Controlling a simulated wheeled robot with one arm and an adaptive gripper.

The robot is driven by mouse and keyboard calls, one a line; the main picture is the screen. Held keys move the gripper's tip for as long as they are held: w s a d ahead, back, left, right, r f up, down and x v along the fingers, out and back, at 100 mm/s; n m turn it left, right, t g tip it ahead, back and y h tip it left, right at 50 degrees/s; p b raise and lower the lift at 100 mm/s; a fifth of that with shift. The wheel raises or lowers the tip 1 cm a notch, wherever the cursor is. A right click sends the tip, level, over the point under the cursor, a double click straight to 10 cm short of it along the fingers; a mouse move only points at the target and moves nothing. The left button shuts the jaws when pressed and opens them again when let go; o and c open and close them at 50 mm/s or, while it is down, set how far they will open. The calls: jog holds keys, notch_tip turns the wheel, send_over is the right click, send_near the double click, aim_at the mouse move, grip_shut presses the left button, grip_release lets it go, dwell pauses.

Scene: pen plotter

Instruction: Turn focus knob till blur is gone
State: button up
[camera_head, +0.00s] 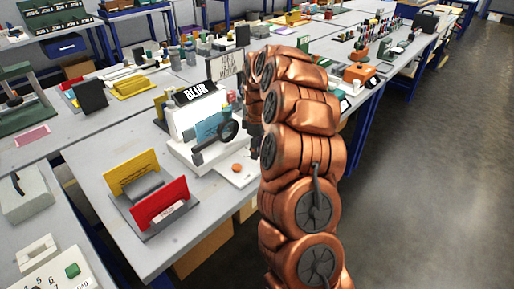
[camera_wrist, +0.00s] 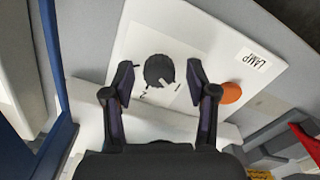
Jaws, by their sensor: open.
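A round dark knob (camera_wrist: 158,71) with a pale pointer mark is on a white panel (camera_wrist: 150,35) in the wrist view. My gripper (camera_wrist: 159,72) is open, with one finger on each side of the knob in the picture; I cannot tell whether either finger touches it. Small print beside the knob is partly hidden. In the head view, a white device (camera_head: 182,122) carries a black BLUR sign (camera_head: 195,91), a blue picture and a dark round lens (camera_head: 228,131). My copper arm hides the knob and most of my gripper there.
An orange button (camera_wrist: 230,92) and a LAMP label (camera_wrist: 251,60) are right of the knob. In the head view, a stand with yellow (camera_head: 131,171) and red (camera_head: 160,204) plates is front left of the device. An open aisle lies right.

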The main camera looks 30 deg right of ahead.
jog(key=shift+f, duration=0.2)
jog(key=shift+c, duration=0.4)
grip_shut()
